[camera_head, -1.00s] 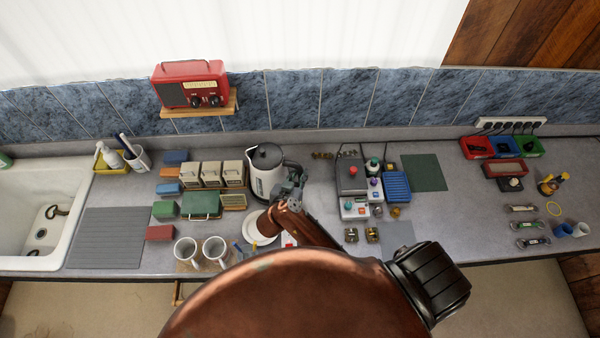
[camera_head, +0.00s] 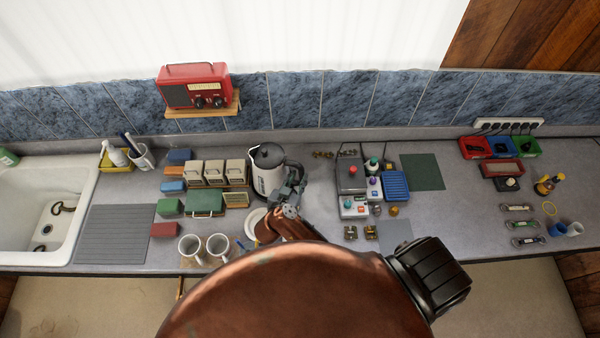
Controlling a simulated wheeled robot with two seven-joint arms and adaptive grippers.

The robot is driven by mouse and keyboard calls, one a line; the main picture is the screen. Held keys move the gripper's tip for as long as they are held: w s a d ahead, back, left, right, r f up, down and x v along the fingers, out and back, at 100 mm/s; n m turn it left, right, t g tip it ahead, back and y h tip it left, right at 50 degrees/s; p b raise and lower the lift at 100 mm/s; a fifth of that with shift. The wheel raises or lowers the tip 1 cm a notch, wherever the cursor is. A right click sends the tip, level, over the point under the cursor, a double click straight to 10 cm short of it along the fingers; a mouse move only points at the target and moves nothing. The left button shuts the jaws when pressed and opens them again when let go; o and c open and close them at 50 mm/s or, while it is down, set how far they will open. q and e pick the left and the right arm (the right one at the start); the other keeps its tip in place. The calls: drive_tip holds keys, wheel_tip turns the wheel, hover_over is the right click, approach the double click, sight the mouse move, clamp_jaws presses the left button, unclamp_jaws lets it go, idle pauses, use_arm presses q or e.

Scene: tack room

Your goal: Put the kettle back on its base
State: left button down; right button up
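The kettle (camera_head: 265,180) is white with a black lid and a black handle, and stands upright near the back of the counter, left of centre. My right gripper (camera_head: 291,187) is at the handle side of the kettle, at the lower part of the handle. Its fingers are small and overlap the handle, so I cannot tell whether they are closed on it. A pale round disc (camera_head: 254,219), perhaps the base, lies in front of the kettle, partly hidden by my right arm. My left gripper is not in view.
Several boxes (camera_head: 205,202) stand close left of the kettle, with two mugs (camera_head: 217,246) in front. A grey device (camera_head: 351,175) and a blue tray (camera_head: 396,185) are to the right. A sink (camera_head: 30,205) is at far left. A red radio (camera_head: 195,88) sits on a wall shelf.

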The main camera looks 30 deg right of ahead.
drive_tip(key=shift+p+v, duration=0.85)
drive_tip(key=shift+v, duration=3.05)
